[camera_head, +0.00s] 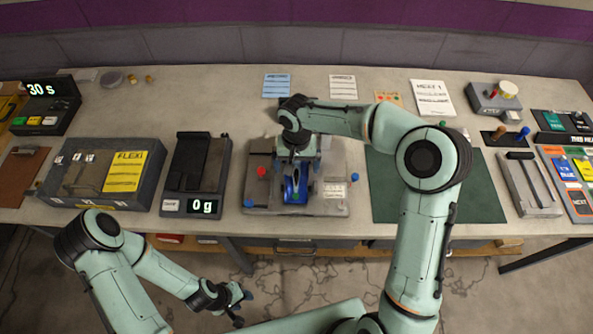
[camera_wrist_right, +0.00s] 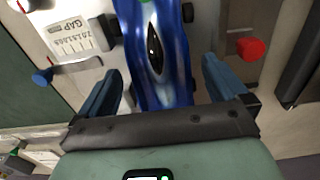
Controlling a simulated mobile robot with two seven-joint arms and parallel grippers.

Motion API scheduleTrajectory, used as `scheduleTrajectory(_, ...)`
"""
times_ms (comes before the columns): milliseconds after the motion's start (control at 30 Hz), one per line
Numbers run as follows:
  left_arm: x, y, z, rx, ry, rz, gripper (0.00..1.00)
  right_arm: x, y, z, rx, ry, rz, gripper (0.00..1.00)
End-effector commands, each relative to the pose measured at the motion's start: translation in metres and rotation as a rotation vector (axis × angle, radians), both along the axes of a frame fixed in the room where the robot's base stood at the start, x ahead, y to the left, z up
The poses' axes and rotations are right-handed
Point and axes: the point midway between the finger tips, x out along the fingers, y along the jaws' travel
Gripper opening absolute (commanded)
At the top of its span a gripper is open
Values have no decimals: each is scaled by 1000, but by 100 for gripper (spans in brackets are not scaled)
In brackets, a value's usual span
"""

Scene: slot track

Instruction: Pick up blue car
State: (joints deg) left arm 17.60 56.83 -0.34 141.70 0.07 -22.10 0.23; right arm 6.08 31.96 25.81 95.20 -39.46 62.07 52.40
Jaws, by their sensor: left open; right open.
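The blue car (camera_head: 292,190) sits on a grey fixture (camera_head: 265,208) at the middle of the table, its far part hidden under my right gripper. My right gripper (camera_head: 296,172) is over the car, pointing down. In the right wrist view the blue car (camera_wrist_right: 160,70) lies lengthwise between the two open blue-grey fingers (camera_wrist_right: 163,72), with a gap visible on each side. No grip on it shows. My left gripper (camera_head: 238,301) is open and empty, low in front of the table and away from the car.
The fixture has a red knob (camera_head: 262,171) left of the car and a blue knob (camera_head: 354,177) to its right. A scale (camera_head: 204,207) reading 0 g and a FLEXI tray (camera_head: 82,200) stand to the left. A green mat (camera_head: 480,205) lies to the right.

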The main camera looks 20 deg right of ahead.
Motion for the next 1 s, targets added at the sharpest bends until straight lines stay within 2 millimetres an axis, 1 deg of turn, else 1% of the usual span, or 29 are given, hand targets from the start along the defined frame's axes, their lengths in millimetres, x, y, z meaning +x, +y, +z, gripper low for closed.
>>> scheduleTrajectory(33, 0, 0, 0, 0, 0, 0, 43, 0, 0, -6, 0, 2, 0, 100)
scheduleTrajectory(100, 0, 0, 0, 0, 0, 0, 43, 0, 0, -10, 1, 1, 1, 100)
scheduleTrajectory(333, 0, 0, 0, 0, 0, 0, 43, 0, 0, -11, 1, -1, 0, 100)
scheduleTrajectory(367, 0, 0, 0, 0, 0, 0, 43, 0, 0, -11, 1, -1, 0, 94)
scheduleTrajectory(400, 0, 0, 0, 0, 0, 0, 43, 0, 0, -11, 1, -1, 0, 80)
scheduleTrajectory(467, 0, 0, 0, 0, 0, 0, 43, 0, 0, -11, 1, -1, 0, 61)
scheduleTrajectory(500, 0, 0, 0, 0, 0, 0, 43, 0, 0, -11, 1, -1, 0, 48)
scheduleTrajectory(533, 0, 0, 0, 0, 0, 0, 43, 0, 0, -11, 1, -1, 0, 39)
scheduleTrajectory(833, 0, 0, 0, 0, 0, 0, 43, 0, 0, -10, 1, -1, 0, 39)
scheduleTrajectory(1000, -1, 0, -1, 0, 1, 0, 43, 1, 0, -2, -1, -3, 0, 39)
